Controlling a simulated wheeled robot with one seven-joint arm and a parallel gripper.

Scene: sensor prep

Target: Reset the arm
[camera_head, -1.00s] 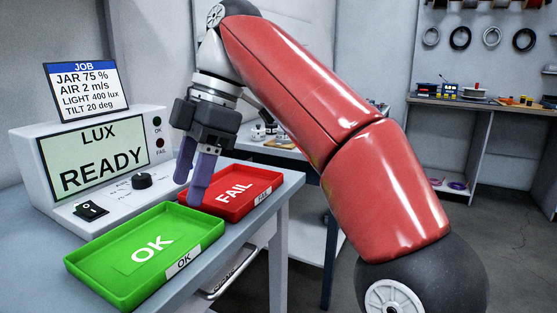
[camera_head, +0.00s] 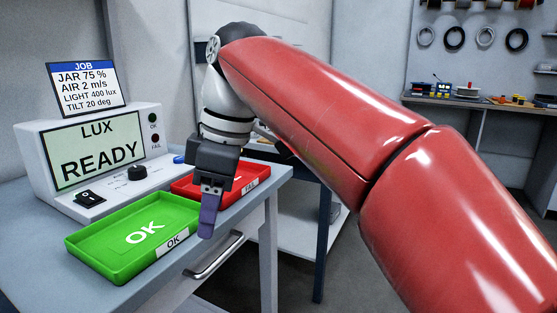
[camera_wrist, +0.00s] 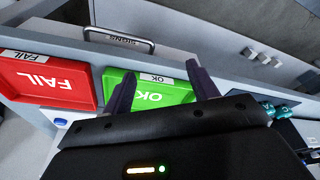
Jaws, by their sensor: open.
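My gripper (camera_head: 209,212) hangs from my red arm, fingers pointing down, above the front edge of the bench between the green OK tray and the red FAIL tray. In the wrist view its two purple fingers (camera_wrist: 165,92) stand apart with nothing between them. In the head view the fingers overlap one another, and the gripper hides part of the red tray.
The green OK tray (camera_head: 92,243) and red FAIL tray (camera_head: 185,187) look empty where visible. Behind them stands the LUX box (camera_head: 60,190), its screen reading READY, with a JOB sign (camera_head: 88,88) on top. A drawer handle (camera_head: 215,258) sticks out below. A far bench (camera_head: 500,104) holds small items.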

